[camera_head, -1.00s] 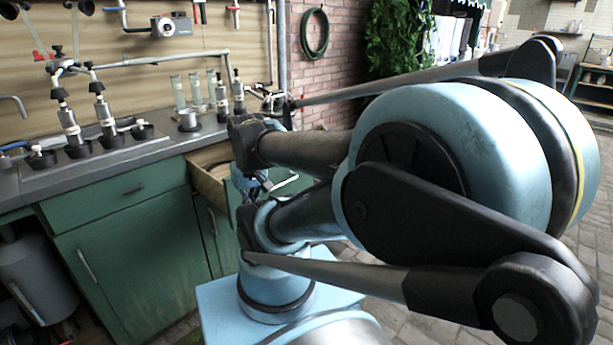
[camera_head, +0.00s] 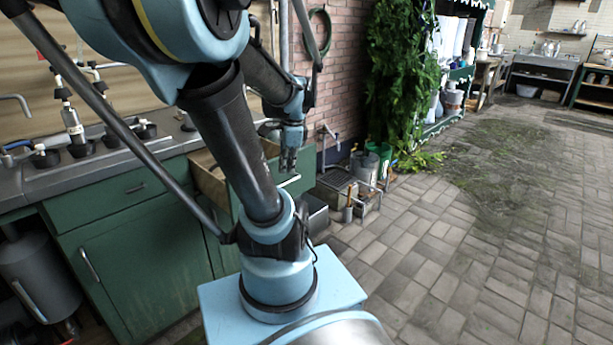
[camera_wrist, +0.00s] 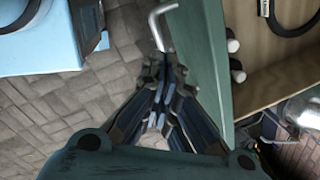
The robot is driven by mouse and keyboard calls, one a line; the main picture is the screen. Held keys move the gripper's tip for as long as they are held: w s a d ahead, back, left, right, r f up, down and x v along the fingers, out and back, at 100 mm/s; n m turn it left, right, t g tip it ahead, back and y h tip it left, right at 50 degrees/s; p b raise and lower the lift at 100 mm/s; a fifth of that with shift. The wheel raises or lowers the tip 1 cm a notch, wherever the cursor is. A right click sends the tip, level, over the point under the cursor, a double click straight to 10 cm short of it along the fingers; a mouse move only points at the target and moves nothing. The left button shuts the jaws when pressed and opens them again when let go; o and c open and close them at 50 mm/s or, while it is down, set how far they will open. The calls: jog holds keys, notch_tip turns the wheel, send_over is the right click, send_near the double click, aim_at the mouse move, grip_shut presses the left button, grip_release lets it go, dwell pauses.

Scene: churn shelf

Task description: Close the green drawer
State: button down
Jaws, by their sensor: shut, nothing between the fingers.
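The green drawer is pulled open from the counter. Its wooden side (camera_head: 208,180) and part of its green front (camera_head: 307,170) show in the head view, partly hidden behind my arm. In the wrist view the drawer's green front panel (camera_wrist: 207,50) runs down the middle, with a pale bent handle (camera_wrist: 160,14) on its outer face and the wooden inside (camera_wrist: 268,62) to the right. My gripper (camera_head: 288,166) is shut and empty, outside the drawer by its front. Its fingertips (camera_wrist: 163,64) are close to the handle; I cannot tell whether they touch.
A green cabinet door (camera_head: 140,262) is below the counter (camera_head: 30,195) at left. Dark cups and bottles stand on the counter. Buckets (camera_head: 368,165) and a low basin stand past the drawer. The paved floor (camera_head: 470,240) at right is clear.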

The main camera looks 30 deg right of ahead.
aim_at(307, 174)
jog(key=d+r+m, duration=0.1)
jog(key=d+m, duration=1)
jog(key=d, duration=0.1)
jog(key=shift+t, duration=0.3)
jog(key=shift+w+a+f, duration=0.3)
jog(key=shift+w+f, duration=0.75)
jog(key=shift+f, duration=0.55)
jog(key=shift+w+a+f, duration=0.3)
jog(key=shift+w+f, duration=0.8)
jog(key=shift+f, duration=0.55)
jog(key=shift+w+a+f, duration=0.3)
jog(key=shift+w+f, duration=0.75)
jog(key=shift+f, duration=0.55)
